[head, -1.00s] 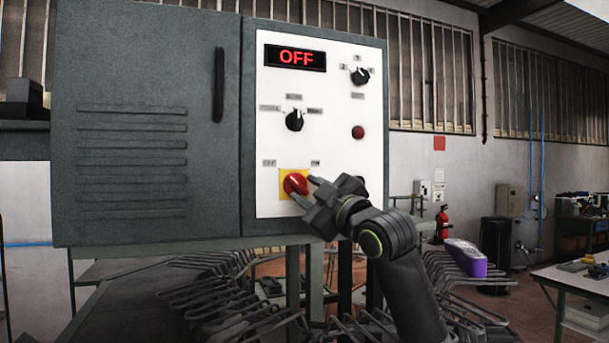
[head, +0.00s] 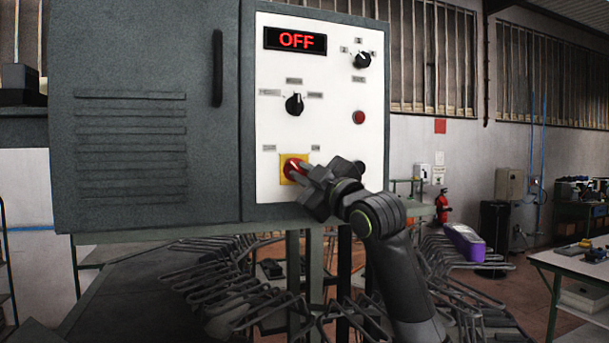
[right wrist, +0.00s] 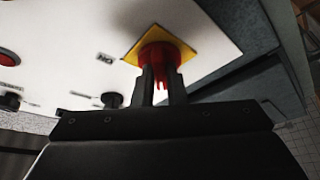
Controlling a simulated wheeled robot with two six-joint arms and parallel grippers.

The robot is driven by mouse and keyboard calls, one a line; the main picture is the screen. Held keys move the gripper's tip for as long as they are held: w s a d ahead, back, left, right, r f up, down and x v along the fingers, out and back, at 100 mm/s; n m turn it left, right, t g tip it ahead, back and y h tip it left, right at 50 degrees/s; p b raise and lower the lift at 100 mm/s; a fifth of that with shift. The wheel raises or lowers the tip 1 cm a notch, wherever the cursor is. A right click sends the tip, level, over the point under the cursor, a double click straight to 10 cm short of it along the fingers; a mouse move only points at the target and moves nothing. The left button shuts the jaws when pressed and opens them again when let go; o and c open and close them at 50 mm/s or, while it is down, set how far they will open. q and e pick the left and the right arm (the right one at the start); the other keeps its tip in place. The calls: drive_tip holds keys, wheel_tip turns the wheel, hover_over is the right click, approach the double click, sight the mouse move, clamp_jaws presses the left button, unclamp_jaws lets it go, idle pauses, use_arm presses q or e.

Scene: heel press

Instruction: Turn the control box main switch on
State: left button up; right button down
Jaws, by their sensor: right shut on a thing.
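The control box (head: 145,60) is dark grey with a white panel (head: 275,215) on its right. Its display (head: 296,40) reads OFF in red. The main switch is a red knob (head: 291,166) on a yellow square plate (head: 284,158), low on the panel. My right gripper (head: 303,170) is shut on the red knob and partly covers it. In the right wrist view both fingers (right wrist: 160,88) grip the sides of the red knob (right wrist: 158,56) in front of the yellow plate (right wrist: 183,67). My left gripper is not in view.
Black selector knobs (head: 294,104) and (head: 362,60) and a red round button (head: 359,117) sit higher on the panel. Wire racks (head: 235,290) stand below the box. A purple item (head: 464,241) rests on racks at the right. A table (head: 575,268) stands at far right.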

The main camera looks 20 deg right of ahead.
drive_tip(key=shift+a+m+h+b, duration=0.2)
drive_tip(key=shift+m+h+b, duration=1.55)
drive_tip(key=shift+m, duration=2.45)
drive_tip(key=shift+a+m+h+b, duration=0.25)
drive_tip(key=shift+m+h+b, duration=1.55)
drive_tip(key=shift+m, duration=2.4)
drive_tip(key=shift+a+m+h+b, duration=0.2)
drive_tip(key=shift+m+h+b, duration=0.9)
drive_tip(key=shift+m+h, duration=2.2)
drive_tip(key=shift+m+y, duration=0.85)
drive_tip(key=shift+m, duration=0.25)
drive_tip(key=c, duration=1.5)
unclamp_jaws()
drive_tip(key=shift+o, duration=0.2)
drive_tip(key=shift+n, duration=0.3)
